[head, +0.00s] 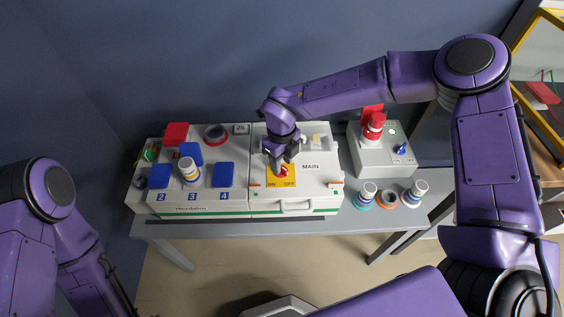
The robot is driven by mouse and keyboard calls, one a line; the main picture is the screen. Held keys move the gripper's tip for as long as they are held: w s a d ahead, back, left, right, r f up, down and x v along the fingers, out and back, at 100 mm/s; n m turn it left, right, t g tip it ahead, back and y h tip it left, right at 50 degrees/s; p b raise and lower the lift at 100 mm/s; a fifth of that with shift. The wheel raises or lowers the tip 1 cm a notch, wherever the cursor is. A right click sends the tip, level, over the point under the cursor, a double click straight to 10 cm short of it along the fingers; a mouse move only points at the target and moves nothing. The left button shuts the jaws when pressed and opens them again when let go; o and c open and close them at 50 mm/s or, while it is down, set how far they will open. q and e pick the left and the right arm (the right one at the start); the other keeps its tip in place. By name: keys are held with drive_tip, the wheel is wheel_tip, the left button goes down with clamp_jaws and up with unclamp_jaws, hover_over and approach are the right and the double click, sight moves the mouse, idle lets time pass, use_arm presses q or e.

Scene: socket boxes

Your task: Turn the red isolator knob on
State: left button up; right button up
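The red isolator knob (284,173) sits on a yellow plate (289,185) marked ON at left and OFF at right, on the right half of the white socket box (320,187), beside the word MAIN. My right gripper (281,164) reaches down from above, right at the knob. It covers the knob's upper part, so I cannot tell whether the fingers are around it or just above it, nor which way the knob points. My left arm comes in at the lower left, and its gripper is not visible.
The box's left half carries blue socket covers (223,175), a red cover (176,134) and a plug (188,171). A smaller grey box (382,158) with a red plug stands at right. Several round connectors (388,198) stand on the table in front of it.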

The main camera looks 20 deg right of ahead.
drive_tip(key=shift+s+f, duration=0.1)
drive_tip(key=shift+f, duration=0.7)
drive_tip(key=shift+c, duration=0.3)
clamp_jaws()
